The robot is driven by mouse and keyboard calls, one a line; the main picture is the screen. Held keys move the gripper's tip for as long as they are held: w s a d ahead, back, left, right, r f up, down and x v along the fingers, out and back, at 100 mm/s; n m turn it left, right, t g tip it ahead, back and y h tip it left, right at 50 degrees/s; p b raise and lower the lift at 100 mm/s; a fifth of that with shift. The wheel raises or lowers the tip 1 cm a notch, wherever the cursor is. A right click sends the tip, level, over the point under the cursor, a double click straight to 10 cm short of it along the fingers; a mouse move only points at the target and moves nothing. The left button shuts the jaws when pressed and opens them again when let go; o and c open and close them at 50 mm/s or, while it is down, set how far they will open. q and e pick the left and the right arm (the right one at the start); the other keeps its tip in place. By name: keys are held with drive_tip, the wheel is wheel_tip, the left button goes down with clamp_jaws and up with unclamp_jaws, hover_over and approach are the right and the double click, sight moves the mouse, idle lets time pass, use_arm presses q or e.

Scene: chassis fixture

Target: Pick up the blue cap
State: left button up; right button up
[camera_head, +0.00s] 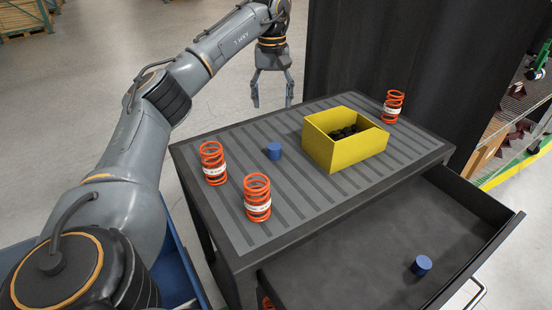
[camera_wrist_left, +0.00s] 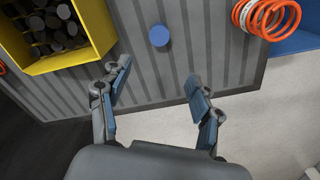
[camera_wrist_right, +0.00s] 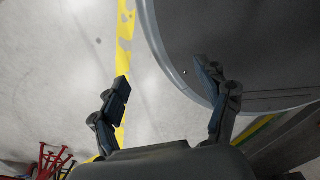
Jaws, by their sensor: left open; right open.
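One blue cap (camera_head: 274,151) stands on the ribbed table top (camera_head: 240,215), between the orange springs and the yellow box. It also shows in the left wrist view (camera_wrist_left: 158,36), ahead of the fingers. A second blue cap (camera_head: 421,265) lies in the open drawer (camera_head: 370,245). My left gripper (camera_head: 270,104) is open and empty beyond the far edge of the table, apart from the cap; its spread fingers also show in the left wrist view (camera_wrist_left: 157,84). My right gripper (camera_wrist_right: 165,88) is open and empty over the floor and is out of the head view.
A yellow box (camera_head: 345,158) with black pieces inside stands right of the cap. Orange springs stand at the table's left (camera_head: 213,164), front (camera_head: 257,198) and far right (camera_head: 393,107). The drawer sticks out at the front right. A dark panel (camera_head: 400,50) stands behind.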

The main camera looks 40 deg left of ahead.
use_arm(q)
wheel_tip(320, 180, down, 2)
drive_tip(key=b, duration=0.1)
hover_over(274, 146)
drive_tip(key=f, duration=0.7)
drive_tip(key=shift+w+a+f, duration=0.15)
drive_tip(key=shift+a+f, duration=0.25)
drive_tip(key=shift+d+f, duration=0.2)
drive_tip(key=shift+f, duration=1.25)
drive_tip(key=shift+d+f, duration=0.2)
drive_tip(key=shift+f, duration=1.25)
drive_tip(key=shift+s, duration=0.2)
drive_tip(key=c, duration=0.9)
